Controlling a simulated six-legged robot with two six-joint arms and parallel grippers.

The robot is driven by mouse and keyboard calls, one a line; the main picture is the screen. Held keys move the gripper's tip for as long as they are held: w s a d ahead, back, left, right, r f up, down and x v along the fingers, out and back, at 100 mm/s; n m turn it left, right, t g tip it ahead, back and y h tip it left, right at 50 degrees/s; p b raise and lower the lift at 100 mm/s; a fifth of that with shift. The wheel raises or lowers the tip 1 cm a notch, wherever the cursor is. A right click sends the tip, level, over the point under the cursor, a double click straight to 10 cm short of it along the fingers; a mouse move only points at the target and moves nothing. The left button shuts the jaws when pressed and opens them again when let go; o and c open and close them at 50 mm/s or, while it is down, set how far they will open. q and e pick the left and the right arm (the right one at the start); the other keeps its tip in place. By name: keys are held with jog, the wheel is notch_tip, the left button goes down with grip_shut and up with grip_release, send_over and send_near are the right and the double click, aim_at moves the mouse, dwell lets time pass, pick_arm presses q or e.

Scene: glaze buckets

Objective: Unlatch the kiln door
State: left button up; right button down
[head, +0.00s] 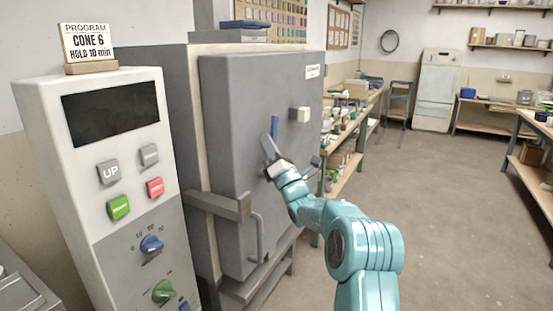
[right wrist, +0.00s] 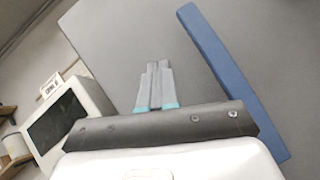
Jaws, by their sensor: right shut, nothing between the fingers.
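The kiln door (head: 235,110) is a large grey panel and looks closed. A blue bar (head: 275,124), apparently the latch handle, stands nearly upright on its face. In the right wrist view the blue bar (right wrist: 232,75) runs slanted across the right side, to the right of my fingers. My right gripper (head: 267,144) is in front of the door at the bar's lower part, which it hides in the head view. Its fingers (right wrist: 157,70) are together with nothing between them, apart from the bar in the wrist view. I cannot tell whether they touch the door. My left gripper is not in view.
A white control cabinet (head: 88,170) with buttons and knobs stands left of the kiln. The floor (head: 435,220) at right is clear.

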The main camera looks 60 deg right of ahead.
jog(key=s+a+r+b, duration=0.1)
jog(key=s+a, duration=0.5)
jog(key=s, duration=0.1)
jog(key=shift+s+a+b, duration=0.3)
jog(key=shift+a+b, duration=0.05)
jog(key=shift+b, duration=0.05)
jog(key=shift+a+r, duration=0.1)
